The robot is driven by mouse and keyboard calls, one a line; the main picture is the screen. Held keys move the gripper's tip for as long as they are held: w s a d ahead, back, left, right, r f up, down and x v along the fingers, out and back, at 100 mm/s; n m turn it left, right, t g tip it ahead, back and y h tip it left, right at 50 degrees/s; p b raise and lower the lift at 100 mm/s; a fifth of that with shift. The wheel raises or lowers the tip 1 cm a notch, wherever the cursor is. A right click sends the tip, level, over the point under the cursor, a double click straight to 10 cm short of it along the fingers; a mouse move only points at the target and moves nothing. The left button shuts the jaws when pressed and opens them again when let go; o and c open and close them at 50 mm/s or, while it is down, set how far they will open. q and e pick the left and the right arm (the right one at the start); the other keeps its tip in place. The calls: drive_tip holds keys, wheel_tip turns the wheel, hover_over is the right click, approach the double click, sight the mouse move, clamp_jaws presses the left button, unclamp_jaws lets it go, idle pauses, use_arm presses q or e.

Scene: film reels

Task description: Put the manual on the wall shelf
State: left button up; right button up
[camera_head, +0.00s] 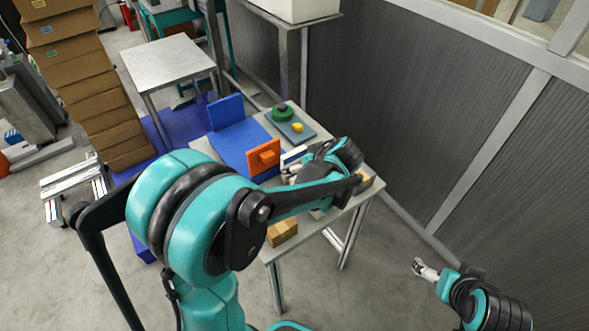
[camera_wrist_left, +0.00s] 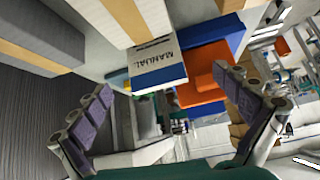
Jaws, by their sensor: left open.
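The manual (camera_wrist_left: 160,65) is a white block with a blue band and the word MANUAL in the left wrist view. It lies ahead of my left gripper (camera_wrist_left: 172,88), whose two fingers are spread wide with nothing between them. In the head view the manual (camera_head: 293,155) shows as a small white and blue piece on the table, partly hidden by my left arm. My left gripper (camera_head: 297,169) is close beside it, mostly covered by the arm. My right gripper (camera_head: 424,269) is low at the right, away from the table, too small to judge. I cannot make out the wall shelf for certain.
The table (camera_head: 335,215) also holds an orange block (camera_head: 263,158), a blue piece (camera_head: 240,138), a green reel (camera_head: 283,114) and a cardboard box (camera_head: 282,232). Stacked cartons (camera_head: 85,75) stand at the left. A grey ribbed wall (camera_head: 400,100) borders the right. Floor in front is clear.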

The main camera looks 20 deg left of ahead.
use_arm(q)
drive_tip(key=shift+w+a+f+n+y, duration=0.15)
drive_tip(key=shift+w+f+n+y, duration=0.35)
drive_tip(key=shift+w+f, duration=0.55)
drive_tip(key=shift+w+a+f+n+b, duration=0.1)
drive_tip(key=shift+a+f+n+b, duration=0.1)
drive_tip(key=shift+f+n+b, duration=0.15)
drive_tip(key=b+x, duration=0.3)
drive_tip(key=x, duration=0.4)
drive_tip(key=shift+w+a, duration=0.25)
drive_tip(key=shift+r, duration=0.15)
drive_tip(key=c, duration=1.3)
drive_tip(key=shift+c, duration=0.2)
drive_tip(key=shift+r, duration=0.1)
